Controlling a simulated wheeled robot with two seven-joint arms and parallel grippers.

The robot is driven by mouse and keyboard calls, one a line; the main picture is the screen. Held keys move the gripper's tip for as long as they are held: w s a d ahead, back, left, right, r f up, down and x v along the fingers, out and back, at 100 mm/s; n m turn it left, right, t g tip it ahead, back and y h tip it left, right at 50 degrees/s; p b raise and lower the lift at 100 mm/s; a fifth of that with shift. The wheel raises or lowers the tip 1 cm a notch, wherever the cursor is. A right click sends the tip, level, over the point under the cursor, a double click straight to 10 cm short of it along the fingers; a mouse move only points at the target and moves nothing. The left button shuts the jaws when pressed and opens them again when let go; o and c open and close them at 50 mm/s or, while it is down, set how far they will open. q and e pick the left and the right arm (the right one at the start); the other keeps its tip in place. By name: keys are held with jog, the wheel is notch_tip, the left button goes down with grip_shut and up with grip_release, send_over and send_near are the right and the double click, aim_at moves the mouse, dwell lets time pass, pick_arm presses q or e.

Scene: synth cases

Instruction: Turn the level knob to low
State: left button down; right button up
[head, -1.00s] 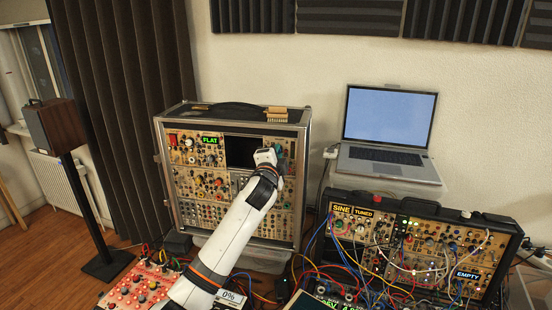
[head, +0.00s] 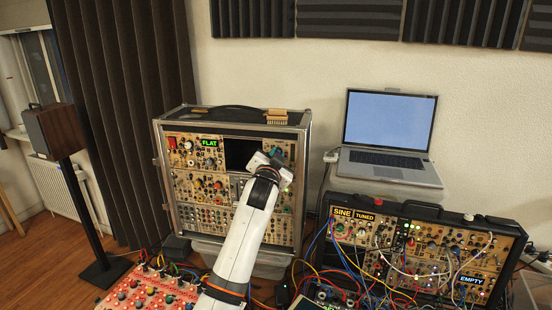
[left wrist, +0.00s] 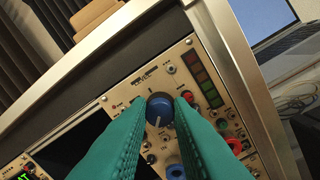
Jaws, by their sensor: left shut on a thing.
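The level knob (left wrist: 161,109) is a round knob with a dark top and a blue side, on a tan panel in the left wrist view. A pale pointer mark shows on its lower side in that picture. My left gripper (left wrist: 158,104) has teal fingers, one on each side of the knob, and is shut on it. In the head view my left wrist (head: 270,168) is in front of the upper right of the tall module case (head: 307,190) and hides the knob there. My right gripper is not in view.
A second case (head: 430,250) with many patch cables and a laptop (head: 390,130) are to the right.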

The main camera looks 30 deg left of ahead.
pick_arm(q)
jog(key=shift+n, duration=0.3)
jog(key=c, duration=1.3)
grip_release()
jog(key=b+v, duration=0.3)
jog(key=v, duration=0.9)
jog(key=shift+f, duration=0.1)
